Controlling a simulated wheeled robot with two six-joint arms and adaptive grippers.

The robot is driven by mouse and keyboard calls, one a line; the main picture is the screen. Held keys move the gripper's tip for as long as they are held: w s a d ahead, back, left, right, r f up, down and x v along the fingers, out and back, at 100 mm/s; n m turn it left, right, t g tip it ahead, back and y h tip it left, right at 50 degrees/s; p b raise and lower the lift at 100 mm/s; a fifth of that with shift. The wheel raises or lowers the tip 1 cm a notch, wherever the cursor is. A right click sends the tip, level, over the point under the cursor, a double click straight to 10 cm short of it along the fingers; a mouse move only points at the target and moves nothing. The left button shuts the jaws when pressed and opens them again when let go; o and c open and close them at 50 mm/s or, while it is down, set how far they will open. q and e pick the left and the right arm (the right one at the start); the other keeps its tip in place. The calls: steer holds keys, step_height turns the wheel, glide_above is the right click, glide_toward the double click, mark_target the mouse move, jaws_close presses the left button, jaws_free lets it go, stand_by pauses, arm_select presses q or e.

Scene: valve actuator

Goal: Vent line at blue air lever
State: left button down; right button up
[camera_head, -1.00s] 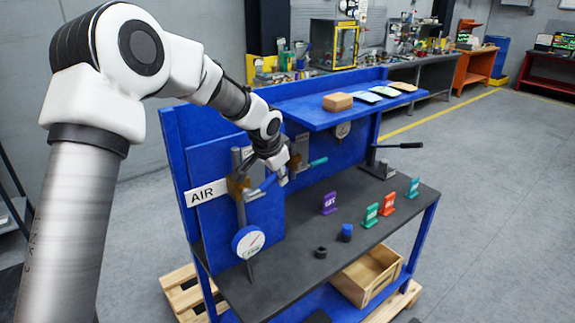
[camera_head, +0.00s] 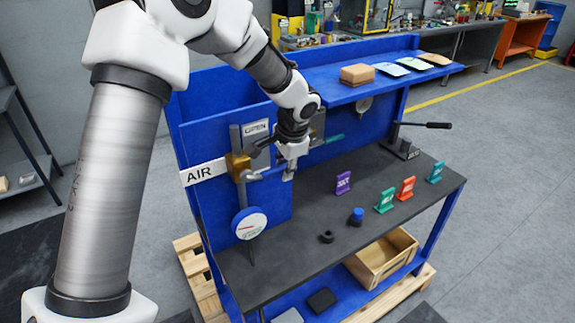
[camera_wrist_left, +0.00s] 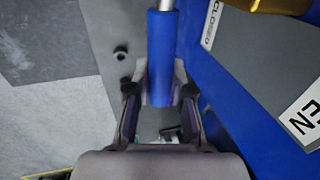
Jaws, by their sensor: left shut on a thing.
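The blue air lever (camera_wrist_left: 160,60) runs straight down between the two fingers of my left gripper (camera_wrist_left: 158,92) in the left wrist view. The fingers are shut on the lever's grip. In the head view my left gripper (camera_head: 288,174) is right of the brass valve body (camera_head: 238,166) beside the white AIR sign (camera_head: 203,172); it hides much of the lever there. An OPEN label (camera_head: 256,128) is on the plate above the valve. A round white gauge (camera_head: 249,224) hangs below the valve. My right gripper is not in view.
A teal-handled lever (camera_head: 334,138) is on the panel behind my left gripper. A black-handled lever (camera_head: 425,125) stands at the bench's right. Purple (camera_head: 343,183), green and orange tags, a blue cap (camera_head: 356,216) and a black ring (camera_head: 326,237) are on the dark benchtop.

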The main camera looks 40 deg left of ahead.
arm_select(q)
steer(key=shift+s+f, duration=0.1)
steer(key=shift+f, duration=0.05)
steer(key=c, duration=1)
jaws_free()
steer(key=v, duration=1.2)
